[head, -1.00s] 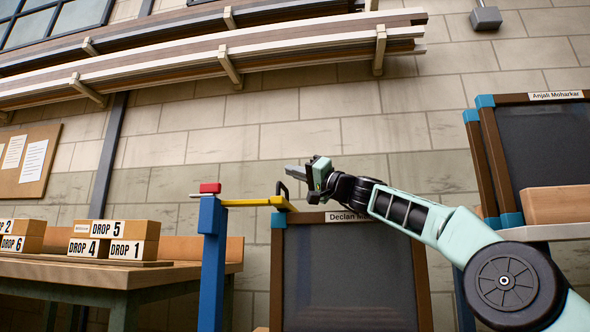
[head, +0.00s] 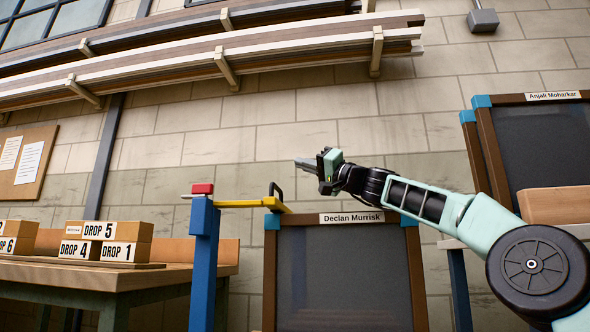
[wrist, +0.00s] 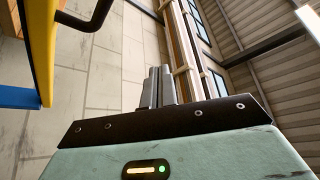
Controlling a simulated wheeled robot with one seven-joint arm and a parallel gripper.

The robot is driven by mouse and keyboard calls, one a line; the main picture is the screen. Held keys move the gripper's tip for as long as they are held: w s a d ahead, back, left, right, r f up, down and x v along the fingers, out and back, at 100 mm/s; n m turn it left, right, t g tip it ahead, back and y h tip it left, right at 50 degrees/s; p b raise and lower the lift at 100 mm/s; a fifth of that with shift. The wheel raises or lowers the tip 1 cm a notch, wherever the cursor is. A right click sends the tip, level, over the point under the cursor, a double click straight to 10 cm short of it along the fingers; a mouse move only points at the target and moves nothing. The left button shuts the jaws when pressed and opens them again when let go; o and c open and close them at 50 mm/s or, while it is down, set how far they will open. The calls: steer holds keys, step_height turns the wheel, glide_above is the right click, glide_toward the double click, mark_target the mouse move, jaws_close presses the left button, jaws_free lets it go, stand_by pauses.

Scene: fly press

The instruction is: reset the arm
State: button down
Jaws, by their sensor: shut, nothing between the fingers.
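My gripper (head: 306,164) is shut and empty, pointing left in the head view, raised in front of the block wall. It also shows in the wrist view (wrist: 157,72), fingers together. The fly press stands to its left and lower: a blue post (head: 204,255) with a red block (head: 202,188) on top, a yellow arm (head: 245,204) reaching right and a black handle (head: 276,190) at its end. My gripper is apart from the handle, up and to its right. In the wrist view the yellow arm (wrist: 40,50) and black handle (wrist: 90,18) show at the left.
A dark panel labelled Declan Murrisk (head: 340,280) stands below my arm. Another panel, Anjali Moharkar (head: 545,140), and a wooden box (head: 556,205) are at the right. A workbench (head: 120,280) with several labelled DROP boxes is at the left. Long boards (head: 200,60) lie on wall brackets above.

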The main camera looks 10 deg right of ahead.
steer(key=d+f+b, duration=0.1)
steer(key=s+d+f+b, duration=0.1)
steer(key=d, duration=0.1)
steer(key=d+f, duration=0.1)
steer(key=d, duration=0.1)
steer(key=shift+s+f+b, duration=0.1)
steer(key=shift+s+b, duration=0.25)
steer(key=shift+b, duration=0.05)
